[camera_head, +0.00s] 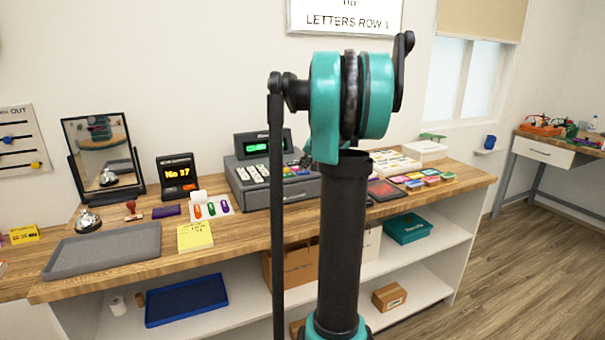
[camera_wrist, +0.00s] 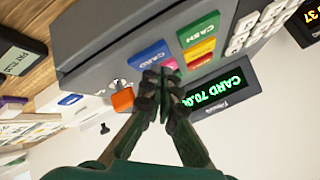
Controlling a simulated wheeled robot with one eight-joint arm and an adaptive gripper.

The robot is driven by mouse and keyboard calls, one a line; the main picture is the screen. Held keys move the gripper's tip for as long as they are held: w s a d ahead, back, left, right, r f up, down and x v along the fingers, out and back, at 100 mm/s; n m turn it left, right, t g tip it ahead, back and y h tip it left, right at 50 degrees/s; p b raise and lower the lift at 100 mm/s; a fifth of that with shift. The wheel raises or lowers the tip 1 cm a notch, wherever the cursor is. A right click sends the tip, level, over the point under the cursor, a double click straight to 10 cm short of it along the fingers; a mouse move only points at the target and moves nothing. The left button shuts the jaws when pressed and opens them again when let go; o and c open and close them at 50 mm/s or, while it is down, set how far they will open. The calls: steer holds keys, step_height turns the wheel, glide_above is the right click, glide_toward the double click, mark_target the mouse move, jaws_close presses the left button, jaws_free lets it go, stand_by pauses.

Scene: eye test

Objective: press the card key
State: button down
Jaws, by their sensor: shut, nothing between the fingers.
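The cash register (camera_head: 283,185) stands on the wooden counter, partly behind my arm. In the wrist view its keypad appears upside down. The blue card key (camera_wrist: 150,53) is labelled CARD, beside the green CASH key (camera_wrist: 198,28). My gripper (camera_wrist: 163,78) is shut and empty. Its fingertips overlap the lower edge of the card key; I cannot tell whether they touch it.
An orange block (camera_wrist: 122,99) sits on the register beside the fingers. A number sign (camera_head: 179,176), a bell (camera_head: 88,220) and a grey tray (camera_head: 105,250) stand left on the counter. Coloured pads (camera_head: 430,177) lie right of my arm.

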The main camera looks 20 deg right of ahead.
mark_target(304, 173)
steer(key=shift+r, duration=0.3)
steer(key=shift+r, duration=2.55)
